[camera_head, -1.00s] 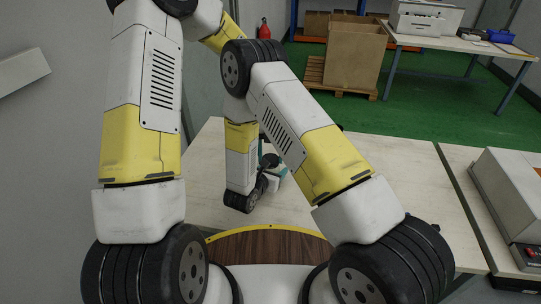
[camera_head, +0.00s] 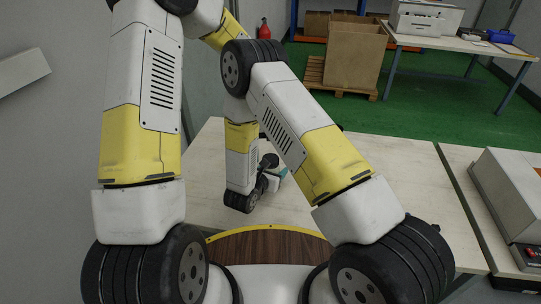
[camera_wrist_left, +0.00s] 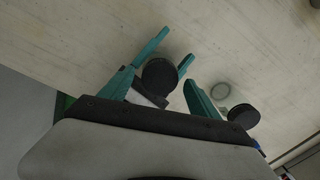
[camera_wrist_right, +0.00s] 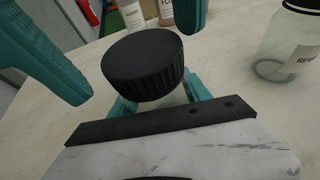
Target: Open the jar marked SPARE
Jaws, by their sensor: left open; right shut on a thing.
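A jar with a ribbed black lid (camera_wrist_right: 143,62) stands before my right gripper (camera_wrist_right: 160,97), whose teal fingers are shut on the jar's pale body just below the lid. Its label is not readable. My left gripper (camera_wrist_left: 160,76) is open, with one finger on either side of the black lid. Its large teal fingers also flank the lid in the right wrist view. I cannot tell whether they touch it. In the head view the left gripper (camera_head: 278,178) shows as a small teal piece beyond my wrist, and the jar is mostly hidden.
A second jar (camera_wrist_right: 290,52), label starting "REW", stands close by on the pale table (camera_head: 390,190); its black lid (camera_wrist_left: 243,117) shows in the left wrist view. Two labelled bottles (camera_wrist_right: 132,15) (camera_wrist_right: 167,13) stand behind. The table's right part is clear.

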